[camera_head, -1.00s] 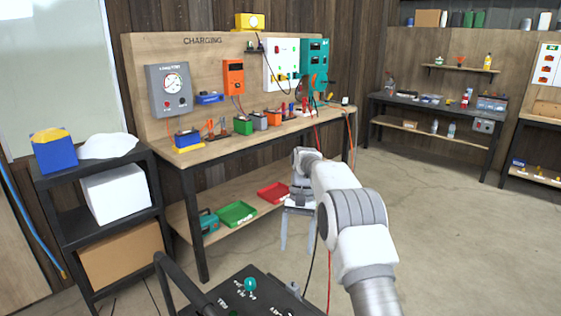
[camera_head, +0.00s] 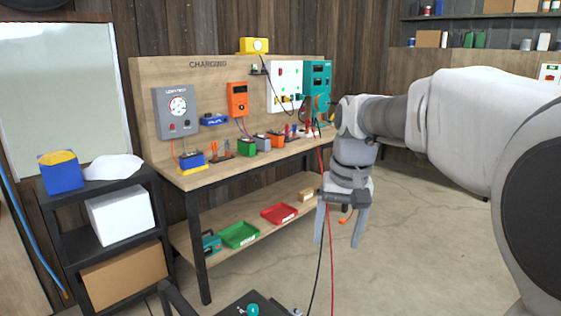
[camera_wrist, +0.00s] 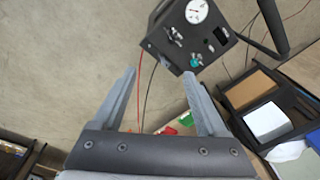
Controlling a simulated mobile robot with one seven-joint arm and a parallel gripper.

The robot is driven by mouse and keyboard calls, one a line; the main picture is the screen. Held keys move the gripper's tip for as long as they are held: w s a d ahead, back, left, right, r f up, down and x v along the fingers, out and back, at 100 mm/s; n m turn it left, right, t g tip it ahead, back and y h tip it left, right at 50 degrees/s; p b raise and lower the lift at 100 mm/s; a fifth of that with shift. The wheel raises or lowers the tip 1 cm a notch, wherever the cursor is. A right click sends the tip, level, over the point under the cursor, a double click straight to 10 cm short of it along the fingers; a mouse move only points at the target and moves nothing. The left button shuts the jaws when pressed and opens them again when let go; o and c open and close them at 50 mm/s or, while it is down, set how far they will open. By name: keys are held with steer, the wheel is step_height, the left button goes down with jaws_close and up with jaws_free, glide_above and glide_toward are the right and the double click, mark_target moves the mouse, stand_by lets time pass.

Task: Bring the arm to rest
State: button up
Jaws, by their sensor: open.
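My arm reaches in from the right of the head view and bends down at the wrist. My gripper (camera_head: 339,240) hangs with its fingers pointing down, in front of the charging bench (camera_head: 235,172). Its two fingers are apart and nothing is between them. In the wrist view my gripper (camera_wrist: 160,85) is also open and empty, with bare floor and thin red and black cables beyond it. In the head view, these cables (camera_head: 321,265) run down close to the fingers; I cannot tell whether they touch.
A black shelf unit (camera_head: 75,235) stands at the left. Green (camera_head: 240,236) and red (camera_head: 279,213) trays lie on the bench's lower shelf. A dark panel with a gauge (camera_wrist: 196,12) shows at the top of the wrist view. The concrete floor (camera_head: 420,240) at right is open.

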steer(key=s+d+n+t+p, duration=0.1)
steer(key=s+d+t+p, duration=0.1)
steer(key=s, duration=1.8)
steer(key=shift+d+f+t+h+p, duration=0.15)
steer(key=shift+d+t+h+p, duration=0.2)
steer(key=shift+d+t, duration=0.6)
steer(key=shift+a+t, duration=0.25)
steer(key=shift+a, duration=0.05)
